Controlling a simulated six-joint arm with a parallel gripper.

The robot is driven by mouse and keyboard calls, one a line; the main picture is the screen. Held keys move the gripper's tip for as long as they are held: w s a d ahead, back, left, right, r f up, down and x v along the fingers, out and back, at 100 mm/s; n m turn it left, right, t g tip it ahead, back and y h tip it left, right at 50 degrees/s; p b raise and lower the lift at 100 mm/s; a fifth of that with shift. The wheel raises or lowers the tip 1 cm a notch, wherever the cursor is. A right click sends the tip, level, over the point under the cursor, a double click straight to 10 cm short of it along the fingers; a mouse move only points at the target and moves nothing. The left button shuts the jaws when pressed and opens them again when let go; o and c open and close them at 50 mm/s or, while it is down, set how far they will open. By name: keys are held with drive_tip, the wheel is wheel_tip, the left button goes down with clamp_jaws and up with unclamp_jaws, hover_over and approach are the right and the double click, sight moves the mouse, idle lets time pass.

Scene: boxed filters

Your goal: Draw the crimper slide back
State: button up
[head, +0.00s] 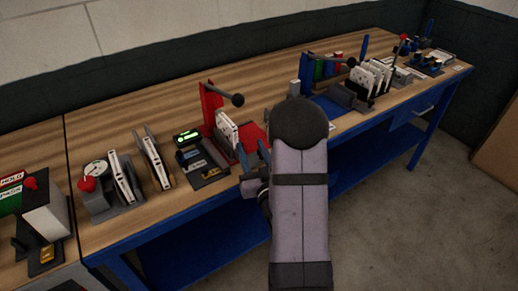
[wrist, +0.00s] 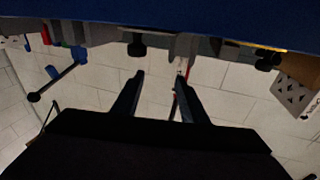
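A red press-like station (head: 210,104) stands on the bench, with a lever ending in a dark ball (head: 237,99). White cards or filters (head: 228,132) stand upright at its front, and a red base part (head: 251,136) shows beside them. Which part is the crimper slide I cannot tell. My gripper (head: 254,155) is at the bench's front edge, just in front of this station. In the wrist view my gripper (wrist: 161,75) has its two dark fingers apart, with no object clearly held. My arm hides part of the bench to the right of the station.
A blue station with a lever (head: 305,72) and a rack of white filters (head: 370,77) stand farther right. Bare wood lies behind.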

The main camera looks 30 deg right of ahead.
drive_tip(key=shift+m+g+h, duration=0.4)
drive_tip(key=shift+g+h, duration=0.3)
drive_tip(key=shift+h, duration=0.2)
drive_tip(key=d+f, duration=0.1)
drive_tip(key=s+d+f, duration=0.1)
drive_tip(key=d+f, duration=0.1)
drive_tip(key=shift+s+f, duration=0.35)
drive_tip(key=shift+f, duration=0.05)
drive_tip(key=shift+p+x, duration=0.4)
drive_tip(key=shift+x, duration=3.3)
clamp_jaws()
